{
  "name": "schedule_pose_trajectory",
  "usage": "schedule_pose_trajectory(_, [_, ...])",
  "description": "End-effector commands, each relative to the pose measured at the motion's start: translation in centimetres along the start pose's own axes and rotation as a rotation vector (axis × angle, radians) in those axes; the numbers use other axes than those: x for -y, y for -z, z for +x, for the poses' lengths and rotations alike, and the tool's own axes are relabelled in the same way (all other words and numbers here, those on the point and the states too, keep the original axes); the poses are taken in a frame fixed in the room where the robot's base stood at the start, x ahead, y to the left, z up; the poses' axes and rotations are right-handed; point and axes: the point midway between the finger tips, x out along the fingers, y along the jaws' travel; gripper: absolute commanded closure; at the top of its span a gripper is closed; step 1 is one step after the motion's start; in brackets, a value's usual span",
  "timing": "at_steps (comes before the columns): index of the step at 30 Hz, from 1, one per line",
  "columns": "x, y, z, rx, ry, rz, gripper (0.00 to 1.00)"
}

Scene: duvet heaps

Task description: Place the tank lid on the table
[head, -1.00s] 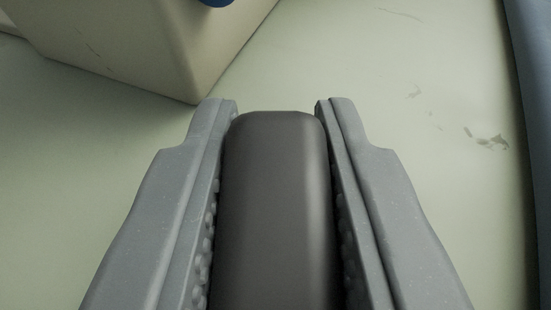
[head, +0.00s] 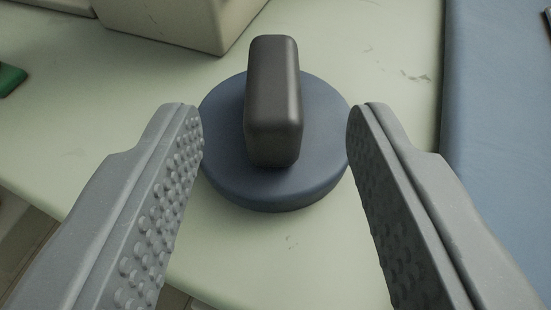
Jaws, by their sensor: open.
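The tank lid (head: 310,185) is a round blue disc with a dark grey block-shaped handle (head: 273,95) standing up from its middle. It lies flat on the pale green table (head: 390,100), near the table's front edge. My gripper (head: 276,118) is wide open, with one studded finger on each side of the lid in the picture. Neither finger touches the handle. The fingers are nearer the camera than the lid, and the handle stands free between and beyond them.
A beige box-like body (head: 180,22) stands on the table at the back left. A small green object (head: 10,78) lies at the left edge. A blue padded surface (head: 500,130) runs along the right. Bare table lies around the lid.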

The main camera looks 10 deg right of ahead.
Motion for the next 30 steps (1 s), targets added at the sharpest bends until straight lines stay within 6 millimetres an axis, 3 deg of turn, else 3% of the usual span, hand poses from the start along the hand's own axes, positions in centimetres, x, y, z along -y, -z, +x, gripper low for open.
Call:
schedule_pose_trajectory(3, [-0.1, 0.1, -2.0, 0.000, -0.001, 0.003, 0.57])
schedule_pose_trajectory(9, [0.0, 0.0, -3.7, 0.002, 0.000, 0.001, 0.57])
schedule_pose_trajectory(22, [0.1, 0.5, -4.0, 0.006, -0.004, -0.015, 0.57])
schedule_pose_trajectory(26, [0.3, 3.8, -3.3, 0.033, -0.036, -0.080, 0.57])
schedule_pose_trajectory(30, [1.7, 11.2, -2.9, 0.058, -0.102, -0.168, 0.57])
